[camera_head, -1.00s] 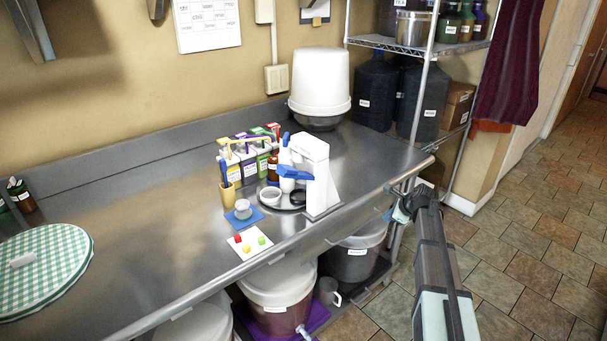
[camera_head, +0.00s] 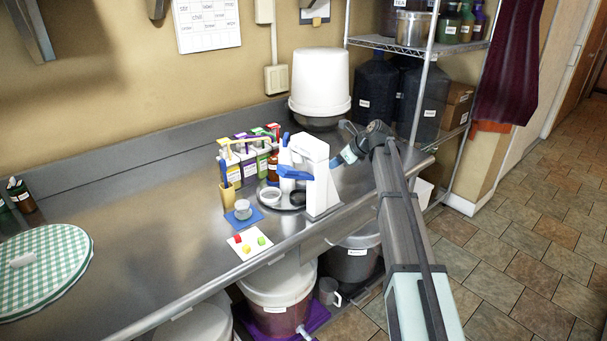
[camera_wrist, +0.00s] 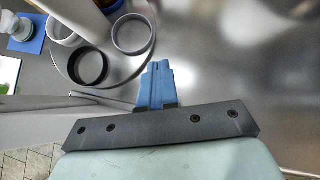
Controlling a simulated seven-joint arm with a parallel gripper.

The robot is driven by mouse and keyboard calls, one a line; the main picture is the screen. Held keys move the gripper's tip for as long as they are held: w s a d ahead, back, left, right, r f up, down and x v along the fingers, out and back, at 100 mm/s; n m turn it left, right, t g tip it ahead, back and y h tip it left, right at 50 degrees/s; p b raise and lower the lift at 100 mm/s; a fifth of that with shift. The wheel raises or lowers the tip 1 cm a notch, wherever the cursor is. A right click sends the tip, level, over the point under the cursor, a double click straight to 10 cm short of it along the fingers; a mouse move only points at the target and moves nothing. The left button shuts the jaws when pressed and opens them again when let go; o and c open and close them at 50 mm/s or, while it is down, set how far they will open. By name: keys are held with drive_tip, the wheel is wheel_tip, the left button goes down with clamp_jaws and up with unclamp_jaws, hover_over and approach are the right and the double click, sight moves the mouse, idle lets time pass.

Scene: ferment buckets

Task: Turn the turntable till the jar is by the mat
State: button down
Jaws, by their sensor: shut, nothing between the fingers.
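The round grey turntable (camera_head: 284,207) stands on the steel counter, partly hidden by a white stand. It carries a white round dish (camera_head: 270,195) and a black ring-shaped dish (camera_head: 298,198); the wrist view shows these and a grey ring (camera_wrist: 132,35) on the turntable (camera_wrist: 118,71). A brown bottle (camera_head: 273,168) is behind them; I cannot tell which item is the jar. The blue mat (camera_head: 248,221) lies left of the turntable, with a small pale-lidded container (camera_head: 243,209) on it. My gripper (camera_head: 337,162) is right of the white stand; its blue fingers (camera_wrist: 155,68) are shut and empty, just beside the turntable's rim.
The tall white stand (camera_head: 317,180) with blue parts rises at the turntable's front right. Several cartons (camera_head: 236,168) stand behind, and a large white bucket (camera_head: 319,85) at the back. The counter's left middle is clear.

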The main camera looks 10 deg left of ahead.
drive_tip(key=shift+g+y, duration=0.3)
drive_tip(key=shift+g, duration=0.1)
drive_tip(key=a+f, duration=0.2)
drive_tip(key=a, duration=0.1)
drive_tip(key=w+a+f, duration=0.1)
drive_tip(key=a+f, duration=0.1)
drive_tip(key=a, duration=0.2)
drive_tip(key=a+f, duration=0.1)
drive_tip(key=a, duration=0.3)
drive_tip(key=shift+w+f, duration=0.2)
drive_tip(key=shift+f, duration=0.2)
drive_tip(key=shift+w+a+n+g, duration=0.35)
drive_tip(key=shift+n+g, duration=0.15)
drive_tip(key=shift+n, duration=0.3)
drive_tip(key=shift+w+a+n+g, duration=0.3)
drive_tip(key=shift+a+n+g, duration=0.25)
drive_tip(key=shift+n, duration=0.25)
drive_tip(key=shift+w+a+n+g, duration=0.15)
drive_tip(key=shift+a+n+g, duration=0.2)
drive_tip(key=shift+n+g, duration=0.3)
drive_tip(key=shift+w+a+n+g, duration=0.1)
drive_tip(key=shift+a+n+g, duration=0.3)
drive_tip(key=shift+n, duration=0.35)
drive_tip(key=shift+y, duration=0.3)
